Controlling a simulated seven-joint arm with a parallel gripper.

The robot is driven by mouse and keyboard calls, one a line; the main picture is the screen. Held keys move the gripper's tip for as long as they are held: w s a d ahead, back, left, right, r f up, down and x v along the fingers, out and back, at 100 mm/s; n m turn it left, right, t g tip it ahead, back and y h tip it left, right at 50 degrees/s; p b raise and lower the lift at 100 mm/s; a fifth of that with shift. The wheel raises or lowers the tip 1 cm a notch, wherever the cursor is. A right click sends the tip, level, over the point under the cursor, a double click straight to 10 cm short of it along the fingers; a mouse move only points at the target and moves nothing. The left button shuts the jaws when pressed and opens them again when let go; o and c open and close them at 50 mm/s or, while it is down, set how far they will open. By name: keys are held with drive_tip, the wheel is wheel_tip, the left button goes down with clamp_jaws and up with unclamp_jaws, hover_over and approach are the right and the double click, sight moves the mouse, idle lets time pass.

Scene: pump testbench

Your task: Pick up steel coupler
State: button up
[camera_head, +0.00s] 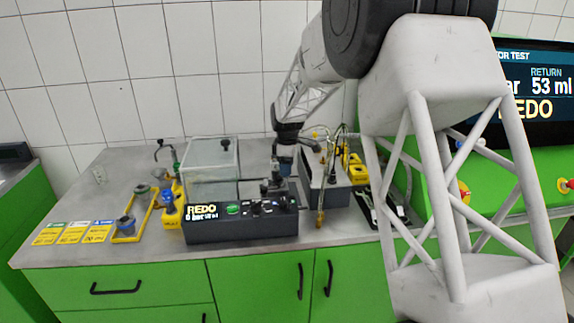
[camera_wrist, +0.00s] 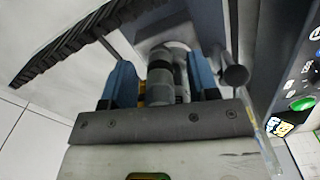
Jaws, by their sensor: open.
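My gripper (camera_head: 286,160) hangs over the bench, just behind the dark control box. In the wrist view its two blue fingers (camera_wrist: 161,82) are spread apart. A grey metallic cylinder (camera_wrist: 160,70) with a darker band shows between them and looks like the steel coupler. The fingers stand on either side of it, and I cannot tell whether either one touches it. Its lower part is hidden by the gripper body. In the head view the coupler cannot be made out clearly beside the gripper.
The control box (camera_head: 240,226) with a REDO display stands at the bench front. A clear-walled chamber (camera_head: 208,170) is left of the gripper. A grey unit with hoses (camera_head: 325,187) is close on the right. Yellow holders (camera_head: 133,222) and coloured cards (camera_head: 73,233) lie left.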

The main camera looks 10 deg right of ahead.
idle(0.5)
clamp_jaws()
drive_tip(key=shift+r, duration=0.1)
drive_tip(key=shift+r, duration=0.7)
wheel_tip(320, 180, up, 2)
drive_tip(key=shift+r, duration=0.1)
drive_tip(key=s+d+r, duration=0.1)
drive_tip(key=s, duration=1.5)
drive_tip(key=shift+r, duration=0.15)
drive_tip(key=shift+d, duration=0.1)
